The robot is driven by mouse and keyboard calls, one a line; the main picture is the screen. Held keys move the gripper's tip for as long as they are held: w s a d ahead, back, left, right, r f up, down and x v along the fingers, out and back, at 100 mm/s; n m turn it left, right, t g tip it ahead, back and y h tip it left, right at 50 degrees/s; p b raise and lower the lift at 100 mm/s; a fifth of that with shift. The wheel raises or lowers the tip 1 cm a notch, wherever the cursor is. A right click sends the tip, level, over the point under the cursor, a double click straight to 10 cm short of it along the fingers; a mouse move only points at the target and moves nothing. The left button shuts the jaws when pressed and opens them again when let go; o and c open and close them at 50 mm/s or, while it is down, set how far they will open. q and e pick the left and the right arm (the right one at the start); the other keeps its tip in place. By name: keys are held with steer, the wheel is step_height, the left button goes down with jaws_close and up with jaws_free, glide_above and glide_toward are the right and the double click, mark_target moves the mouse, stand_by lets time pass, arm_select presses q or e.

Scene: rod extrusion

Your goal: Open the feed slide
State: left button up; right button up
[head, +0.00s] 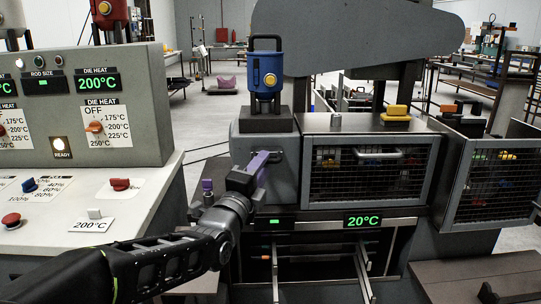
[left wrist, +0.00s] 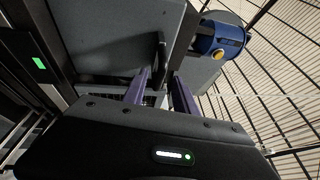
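The blue hopper-like canister (head: 265,78) with a yellow round button stands on a dark block above the grey machine housing (head: 288,150). It also shows in the left wrist view (left wrist: 207,40). A small dark upright tab (left wrist: 162,48), possibly the feed slide's handle, stands against the grey housing in the left wrist view. My left gripper (head: 264,163), with purple fingers, is at the housing's front below the canister. In the left wrist view its fingers (left wrist: 161,76) are apart, with the tab just beyond or between their tips. Contact cannot be told. My right gripper is not in view.
A control console (head: 80,120) with dials and a 200°C readout stands at left. A mesh-fronted guard (head: 372,200) is right of the housing, above a 20°C display (head: 363,221). Another mesh door (head: 490,185) juts out at far right. Rails (head: 365,262) run below.

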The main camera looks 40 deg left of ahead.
arm_select(q)
steer(key=x, duration=0.6)
steer(key=shift+c, duration=0.3)
jaws_close()
steer(key=shift+r, duration=0.1)
